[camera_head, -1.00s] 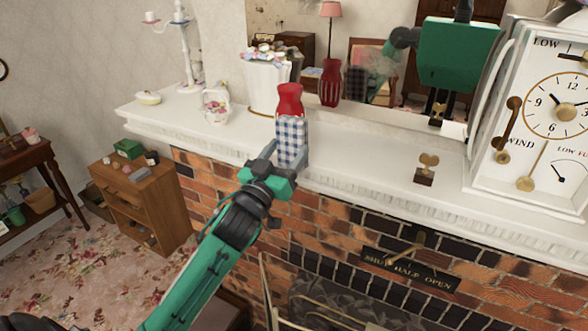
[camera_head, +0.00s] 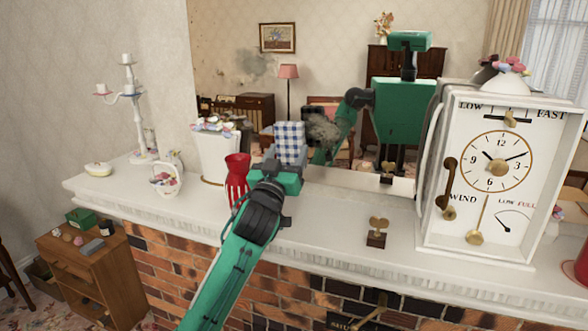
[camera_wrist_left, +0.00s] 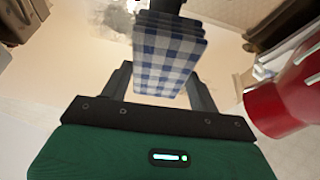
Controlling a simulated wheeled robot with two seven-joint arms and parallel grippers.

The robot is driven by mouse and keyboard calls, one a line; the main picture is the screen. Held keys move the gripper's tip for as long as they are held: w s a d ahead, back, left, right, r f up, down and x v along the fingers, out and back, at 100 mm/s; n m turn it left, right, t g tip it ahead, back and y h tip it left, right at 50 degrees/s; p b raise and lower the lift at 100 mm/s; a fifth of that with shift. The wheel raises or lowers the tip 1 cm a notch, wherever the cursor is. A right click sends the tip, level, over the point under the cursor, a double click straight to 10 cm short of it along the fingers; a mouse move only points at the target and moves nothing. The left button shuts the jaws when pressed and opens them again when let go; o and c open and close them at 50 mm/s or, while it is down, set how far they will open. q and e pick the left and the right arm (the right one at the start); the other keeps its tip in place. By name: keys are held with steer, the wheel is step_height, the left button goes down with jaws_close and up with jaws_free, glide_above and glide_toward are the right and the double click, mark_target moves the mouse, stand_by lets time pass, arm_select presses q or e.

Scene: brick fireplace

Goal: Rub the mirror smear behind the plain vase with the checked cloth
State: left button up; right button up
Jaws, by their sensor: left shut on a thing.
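My left gripper (camera_head: 284,166) is shut on the blue-and-white checked cloth (camera_head: 289,140), a folded pad held upright above the mantel. The cloth also shows in the left wrist view (camera_wrist_left: 168,58). Behind it is the mirror (camera_head: 345,60). A brownish-grey smear (camera_head: 322,128) shows on the glass just right of the cloth, and another grey smear (camera_head: 258,63) sits higher left. I cannot tell whether the cloth touches the glass. A red vase with pale stripes (camera_head: 237,180) stands left of the gripper, close to it. A white vase with flowers (camera_head: 215,155) stands farther left. My right gripper is not in view.
A large white clock (camera_head: 490,180) stands at the right of the mantel (camera_head: 330,215). A small brass ornament (camera_head: 377,232) stands in front. A flower basket (camera_head: 165,182) and a candelabra (camera_head: 138,95) are at the left. The mantel between red vase and clock is mostly clear.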

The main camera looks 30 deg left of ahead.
arm_select(q)
steer(key=shift+w+a+r, duration=0.1)
steer(key=shift+w+a, duration=0.1)
steer(key=shift+w, duration=0.3)
steer(key=w, duration=0.3)
steer(key=shift+w+a, duration=0.3)
steer(key=shift+a, duration=0.1)
steer(key=shift+w+a, duration=0.1)
steer(key=shift+w, duration=0.25)
steer(key=shift+w+a+b, duration=0.25)
steer(key=shift+w+b, duration=0.05)
steer(key=shift+w, duration=0.7)
